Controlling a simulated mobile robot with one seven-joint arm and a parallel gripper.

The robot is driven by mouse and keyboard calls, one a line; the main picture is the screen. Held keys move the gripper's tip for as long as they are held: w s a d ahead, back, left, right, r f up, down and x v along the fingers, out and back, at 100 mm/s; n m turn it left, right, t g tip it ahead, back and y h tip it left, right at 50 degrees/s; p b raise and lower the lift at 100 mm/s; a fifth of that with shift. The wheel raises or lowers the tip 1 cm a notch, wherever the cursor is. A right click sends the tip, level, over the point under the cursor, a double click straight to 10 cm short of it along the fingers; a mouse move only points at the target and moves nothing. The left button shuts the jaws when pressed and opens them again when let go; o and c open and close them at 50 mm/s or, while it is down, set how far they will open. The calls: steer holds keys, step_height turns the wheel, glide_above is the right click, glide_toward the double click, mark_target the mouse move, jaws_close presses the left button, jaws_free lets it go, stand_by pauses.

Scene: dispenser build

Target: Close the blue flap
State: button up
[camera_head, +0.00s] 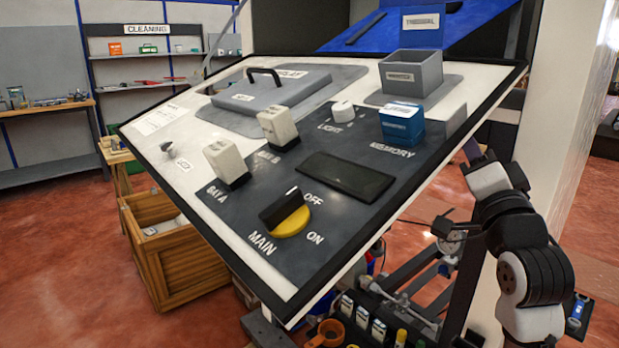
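The blue flap (378,36) is at the top of the picture, at the far edge of the sloped panel. It stands raised at an angle, with a white label (421,21) and a dark bar on its face. An open-topped grey box (411,75) is in front of it on the panel. Its upper part is cut off by the picture's edge. My arm is at the right, folded beside the panel and well apart from the flap. The end of my arm is small and dark against the panel's edge, so its fingers cannot be made out.
The sloped panel (290,262) fills the middle. It carries a grey lid (262,95) with a black handle, white blocks, a blue block (402,126) and a yellow and black knob (290,222). A pale post (567,110) stands right; a wooden crate (180,262) stands left.

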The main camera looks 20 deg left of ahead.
steer(key=w+a+f+n+g+y, duration=0.1)
steer(key=a+f+n+y, duration=0.1)
steer(key=a, duration=0.7)
steer(key=w+a+f+n+g+y+p, duration=0.1)
steer(key=a+f, duration=0.3)
steer(key=a, duration=0.5)
steer(key=w+a+f+n+g+y+p, duration=0.1)
steer(key=w+a+f+n+y, duration=0.1)
steer(key=a, duration=0.7)
steer(key=shift+a+f+n+g+y, duration=0.3)
steer(key=shift+f+n+g, duration=0.1)
steer(key=shift+f+n, duration=0.25)
